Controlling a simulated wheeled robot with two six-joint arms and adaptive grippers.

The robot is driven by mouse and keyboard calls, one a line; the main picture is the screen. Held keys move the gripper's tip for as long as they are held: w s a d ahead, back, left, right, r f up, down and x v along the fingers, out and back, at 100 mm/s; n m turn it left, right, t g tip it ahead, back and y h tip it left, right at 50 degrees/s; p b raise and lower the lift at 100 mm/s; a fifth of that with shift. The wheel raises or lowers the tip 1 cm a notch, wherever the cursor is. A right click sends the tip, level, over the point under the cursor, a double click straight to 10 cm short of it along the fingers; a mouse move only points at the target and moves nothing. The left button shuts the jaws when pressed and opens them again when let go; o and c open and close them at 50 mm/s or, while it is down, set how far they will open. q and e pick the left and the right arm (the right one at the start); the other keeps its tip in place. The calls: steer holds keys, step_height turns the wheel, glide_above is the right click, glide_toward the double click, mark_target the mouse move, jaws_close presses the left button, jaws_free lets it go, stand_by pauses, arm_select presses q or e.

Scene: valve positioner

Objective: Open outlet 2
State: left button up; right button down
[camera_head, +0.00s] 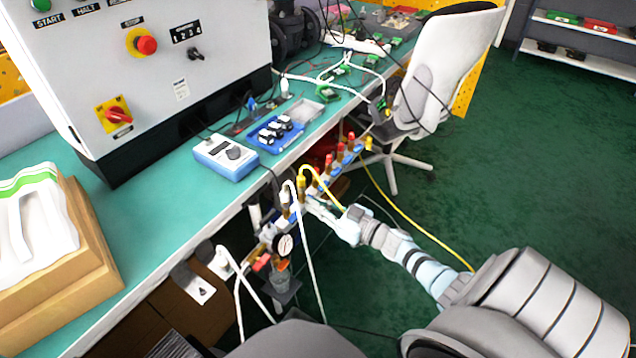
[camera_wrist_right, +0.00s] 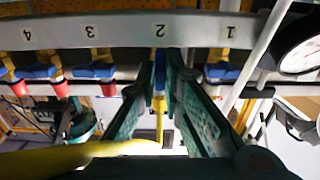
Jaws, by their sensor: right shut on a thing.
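The manifold bar (camera_wrist_right: 195,32), with the outlet numbers 1 to 4 appearing upside down, crosses the right wrist view. Outlet 2's blue valve handle (camera_wrist_right: 160,78) lies between the two fingers of my right gripper (camera_wrist_right: 160,92), which is shut on it. The fingers hide part of it. A yellow fitting shows just beyond. In the head view my right gripper (camera_head: 313,203) reaches the manifold row from the right, under the table edge. My left gripper is not in view.
The neighbouring blue handles of outlet 1 (camera_wrist_right: 220,72) and outlet 3 (camera_wrist_right: 98,72) are close by. A yellow hose (camera_head: 402,212) and white hoses loop around the manifold. A pressure gauge (camera_head: 284,244) sits at the near end. The table (camera_head: 190,170) overhangs.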

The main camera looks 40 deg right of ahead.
stand_by(0.4)
steer(key=c, duration=1.7)
jaws_free()
steer(key=shift+s, duration=0.1)
steer(key=v, duration=1.1)
steer(key=shift+s+d, duration=0.15)
steer(key=shift+s, duration=0.25)
